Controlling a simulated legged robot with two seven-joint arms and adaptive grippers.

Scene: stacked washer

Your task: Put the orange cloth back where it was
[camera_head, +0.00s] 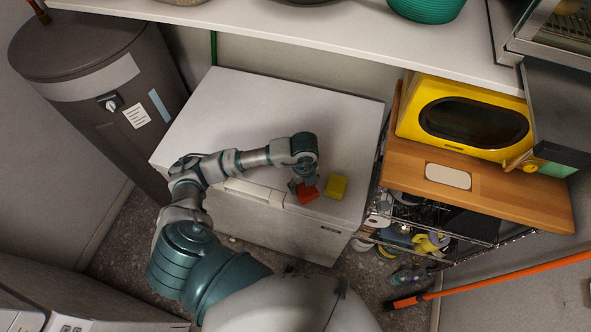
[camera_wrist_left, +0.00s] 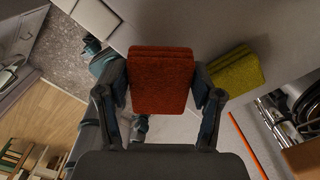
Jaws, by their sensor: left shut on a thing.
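The orange cloth (camera_head: 308,194) is a small folded block at the front right of the white chest's top (camera_head: 345,115). My left gripper (camera_head: 299,186) is shut on it, pointing down at the chest. In the left wrist view the orange cloth (camera_wrist_left: 161,81) sits between the two fingers of my left gripper (camera_wrist_left: 162,92). I cannot tell whether the cloth touches the chest top. A yellow cloth (camera_head: 336,186) lies just right of it on the chest, and it also shows in the left wrist view (camera_wrist_left: 237,72). My right gripper is not in view.
A wooden shelf (camera_head: 520,190) with a yellow microwave (camera_head: 465,118) stands to the right. A dark cylindrical tank (camera_head: 100,90) stands left of the chest. A white shelf (camera_head: 340,27) overhangs the back. The chest top behind my arm is clear.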

